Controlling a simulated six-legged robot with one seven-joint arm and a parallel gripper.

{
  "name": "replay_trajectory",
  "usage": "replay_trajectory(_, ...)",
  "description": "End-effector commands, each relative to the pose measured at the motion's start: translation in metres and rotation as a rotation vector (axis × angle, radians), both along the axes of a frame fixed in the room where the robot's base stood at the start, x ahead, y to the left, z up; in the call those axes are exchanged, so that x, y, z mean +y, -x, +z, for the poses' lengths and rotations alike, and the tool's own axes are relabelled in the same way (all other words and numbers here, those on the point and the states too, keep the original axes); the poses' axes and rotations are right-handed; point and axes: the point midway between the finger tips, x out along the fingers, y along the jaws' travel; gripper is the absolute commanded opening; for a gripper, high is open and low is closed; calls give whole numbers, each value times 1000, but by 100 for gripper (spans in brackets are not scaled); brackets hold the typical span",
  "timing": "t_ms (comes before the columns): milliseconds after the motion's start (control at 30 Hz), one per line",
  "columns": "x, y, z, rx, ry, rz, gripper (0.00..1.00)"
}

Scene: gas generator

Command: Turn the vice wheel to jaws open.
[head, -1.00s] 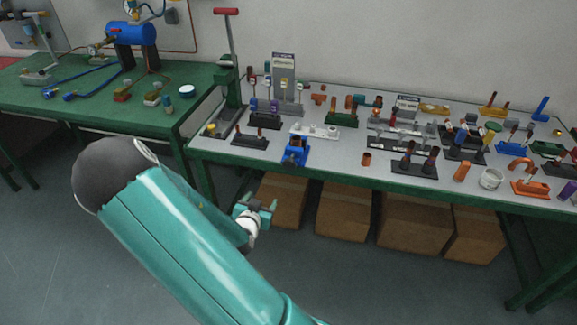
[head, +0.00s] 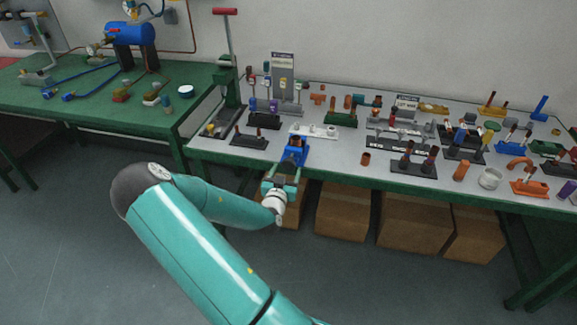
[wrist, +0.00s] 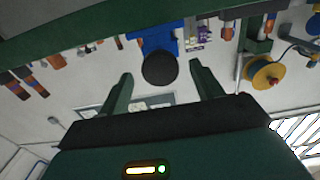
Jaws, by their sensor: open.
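The blue vice (head: 296,147) stands at the front edge of the grey-topped bench in the head view. In the wrist view, its blue body (wrist: 158,38) is at the top middle, with a round black wheel (wrist: 160,69) facing the camera. My gripper (head: 281,182) is just in front of and below the vice. In the wrist view my gripper (wrist: 162,70) is open, one finger on each side of the wheel in the picture, with gaps visible between. I cannot tell whether the fingertips reach the wheel's depth. The wheel cannot be made out in the head view.
The bench edge (head: 350,181) runs close to my gripper. A white fitting (head: 313,131) and a dark block (head: 250,141) sit near the vice, with a small copper cylinder (head: 366,159) to the right. Cardboard boxes (head: 342,213) stand under the bench.

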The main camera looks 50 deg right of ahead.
Motion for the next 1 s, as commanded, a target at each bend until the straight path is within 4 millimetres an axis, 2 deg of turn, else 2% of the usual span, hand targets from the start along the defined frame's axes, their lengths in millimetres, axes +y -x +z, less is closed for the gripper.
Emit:
replay_trajectory(100,-18,-8,0,-1,2,-1,66)
replay_trajectory(200,-28,-12,0,0,0,0,66)
replay_trajectory(567,-34,-15,0,1,-1,0,66)
replay_trajectory(800,-34,-15,0,0,-1,0,22)
replay_trajectory(1000,-33,-15,0,9,3,0,22)
